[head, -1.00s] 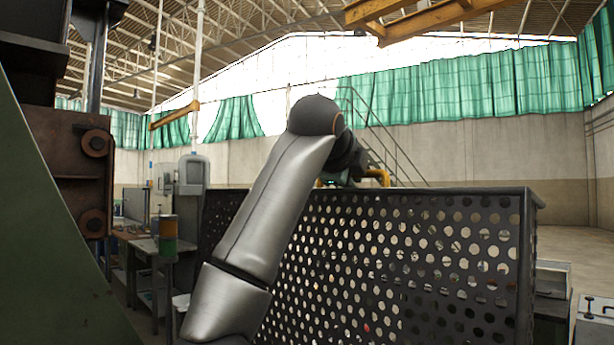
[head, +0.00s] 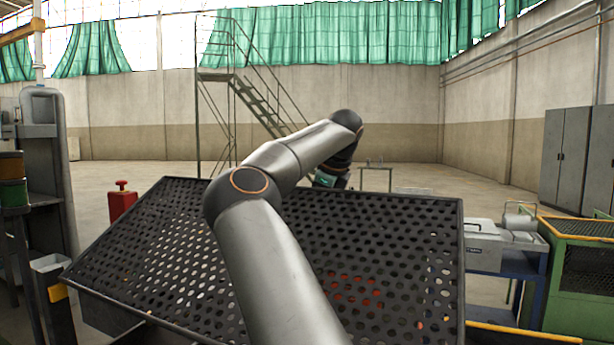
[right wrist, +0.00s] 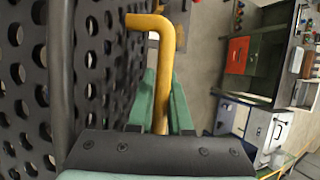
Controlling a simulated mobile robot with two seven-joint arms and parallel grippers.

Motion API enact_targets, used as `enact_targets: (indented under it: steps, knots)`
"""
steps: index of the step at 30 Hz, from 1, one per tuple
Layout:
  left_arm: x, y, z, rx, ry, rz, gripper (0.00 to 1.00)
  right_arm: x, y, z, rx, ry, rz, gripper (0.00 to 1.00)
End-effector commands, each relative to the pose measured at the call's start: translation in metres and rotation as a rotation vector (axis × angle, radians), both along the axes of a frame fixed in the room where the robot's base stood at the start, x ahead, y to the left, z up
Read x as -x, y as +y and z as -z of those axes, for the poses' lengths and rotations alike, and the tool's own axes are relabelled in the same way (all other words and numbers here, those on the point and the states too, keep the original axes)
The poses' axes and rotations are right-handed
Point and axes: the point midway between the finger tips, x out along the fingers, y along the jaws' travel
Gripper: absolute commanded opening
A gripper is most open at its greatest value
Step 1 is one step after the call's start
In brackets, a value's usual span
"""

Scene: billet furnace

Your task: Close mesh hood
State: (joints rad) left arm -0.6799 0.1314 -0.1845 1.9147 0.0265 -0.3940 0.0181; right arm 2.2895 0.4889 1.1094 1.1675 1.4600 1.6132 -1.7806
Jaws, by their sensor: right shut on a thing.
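The mesh hood (head: 165,250) is a dark perforated metal panel with a framed rim. In the head view it lies sloped across the lower middle, its far edge higher than its near edge. Orange-red patches show through its holes. The hood also fills the left of the right wrist view (right wrist: 100,75). A bent yellow bar handle (right wrist: 167,48) stands out from it there. My right gripper (right wrist: 164,100) has its green fingers shut on this handle. In the head view my right arm reaches over the hood, and the gripper (head: 325,179) is partly hidden beyond the far edge. My left gripper is not in view.
A red post (head: 122,203) stands left of the hood. A blue bench (head: 515,268) with a grey machine and a green mesh cage (head: 580,270) stand at the right. Metal stairs (head: 245,100) rise at the back. The floor beyond the hood is largely open.

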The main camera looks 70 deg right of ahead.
Motion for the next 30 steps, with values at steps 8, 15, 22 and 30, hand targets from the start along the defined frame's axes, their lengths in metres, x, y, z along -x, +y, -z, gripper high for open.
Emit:
enact_targets:
  steps: [8,15,22,30]
  knots:
    - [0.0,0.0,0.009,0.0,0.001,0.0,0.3,0.003,-0.015,0.093,-0.25,-0.028,0.003,0.0]
    - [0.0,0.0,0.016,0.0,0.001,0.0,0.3,0.003,-0.015,0.15,-0.407,-0.045,0.004,0.0]
    - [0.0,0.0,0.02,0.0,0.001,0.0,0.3,0.002,-0.011,0.181,-0.495,-0.054,0.004,0.0]
    - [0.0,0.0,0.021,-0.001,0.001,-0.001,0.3,0.002,-0.009,0.193,-0.533,-0.057,0.004,0.0]
